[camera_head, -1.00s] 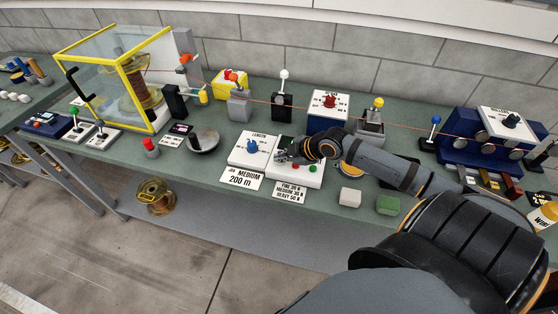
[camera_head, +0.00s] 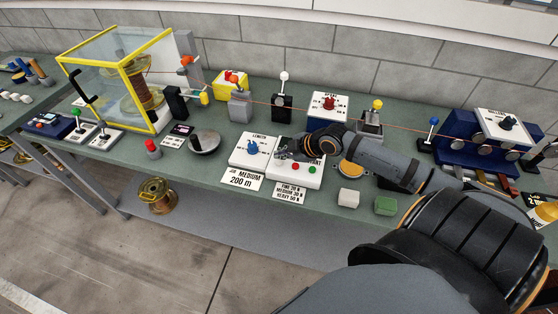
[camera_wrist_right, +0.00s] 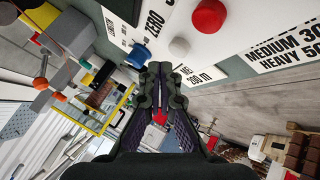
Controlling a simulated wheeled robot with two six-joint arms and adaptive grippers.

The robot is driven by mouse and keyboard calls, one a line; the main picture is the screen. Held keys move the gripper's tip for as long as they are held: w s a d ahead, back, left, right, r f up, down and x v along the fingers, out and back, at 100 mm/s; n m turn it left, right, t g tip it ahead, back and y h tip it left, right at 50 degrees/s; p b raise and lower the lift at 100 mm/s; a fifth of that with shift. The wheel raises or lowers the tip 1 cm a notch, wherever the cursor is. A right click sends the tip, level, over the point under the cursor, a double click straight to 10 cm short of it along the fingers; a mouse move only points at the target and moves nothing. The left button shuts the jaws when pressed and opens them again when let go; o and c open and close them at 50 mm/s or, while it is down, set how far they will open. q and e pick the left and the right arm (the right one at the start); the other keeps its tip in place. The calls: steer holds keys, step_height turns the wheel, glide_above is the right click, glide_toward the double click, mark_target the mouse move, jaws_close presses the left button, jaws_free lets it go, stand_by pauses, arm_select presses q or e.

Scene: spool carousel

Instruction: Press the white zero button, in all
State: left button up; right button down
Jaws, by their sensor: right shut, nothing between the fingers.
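The white zero button (camera_wrist_right: 179,47) is a small round button on a white panel in the right wrist view, beside a red button (camera_wrist_right: 208,16) and near the word ZERO. In the head view the panel (camera_head: 309,181) stands mid-table, and my gripper hides the white button. My right gripper (camera_head: 280,155) is shut and empty over the panel's left part. In the right wrist view its closed fingertips (camera_wrist_right: 160,68) lie just below the white button in the picture. I cannot tell whether they touch it. My left gripper is not in view.
A white length panel with a blue knob (camera_head: 252,148) stands directly left of the button panel. A white block (camera_head: 348,198) and a green block (camera_head: 385,206) lie to the right.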

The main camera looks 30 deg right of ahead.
mark_target(281, 163)
step_height(281, 163, up, 5)
steer(key=p, duration=0.4)
steer(key=shift+f, duration=0.15)
stand_by(0.4)
